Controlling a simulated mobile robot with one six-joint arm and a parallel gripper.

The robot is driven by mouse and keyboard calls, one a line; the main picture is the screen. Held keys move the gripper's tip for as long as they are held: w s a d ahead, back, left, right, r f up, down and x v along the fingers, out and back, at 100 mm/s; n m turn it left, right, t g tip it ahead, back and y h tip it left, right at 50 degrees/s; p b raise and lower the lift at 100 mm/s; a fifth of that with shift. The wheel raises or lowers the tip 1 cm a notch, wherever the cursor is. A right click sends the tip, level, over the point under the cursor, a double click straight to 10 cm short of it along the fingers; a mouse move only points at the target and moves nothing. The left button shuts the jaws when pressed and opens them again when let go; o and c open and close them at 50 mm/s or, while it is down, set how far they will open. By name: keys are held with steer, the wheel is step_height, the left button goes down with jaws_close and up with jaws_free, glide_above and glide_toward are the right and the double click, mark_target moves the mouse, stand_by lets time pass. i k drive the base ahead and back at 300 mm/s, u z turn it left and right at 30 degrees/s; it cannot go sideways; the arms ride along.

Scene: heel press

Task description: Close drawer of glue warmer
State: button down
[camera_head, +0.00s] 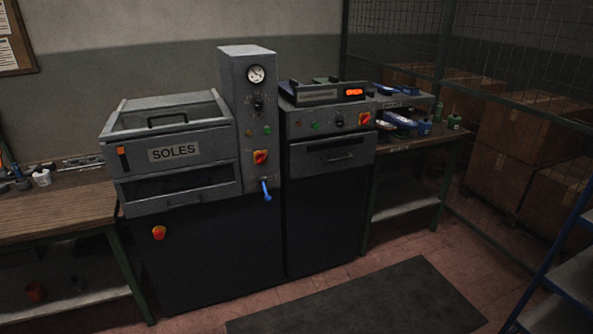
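The glue warmer seems to be the grey and dark cabinet (325,215) right of the tall gauge column, though I read no such label on it. A dark strip runs along the drawer's top edge. I cannot tell how far it stands out. My gripper is not in view.
Left stands a machine labelled SOLES (174,154) with a gauge column (247,100) and blue lever (266,190). Benches flank the machines. A dark mat (360,300) lies on the floor in front. A blue-framed rack (560,285) stands at the right edge.

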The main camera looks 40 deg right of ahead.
mark_target(316, 157)
steer(key=i, duration=1)
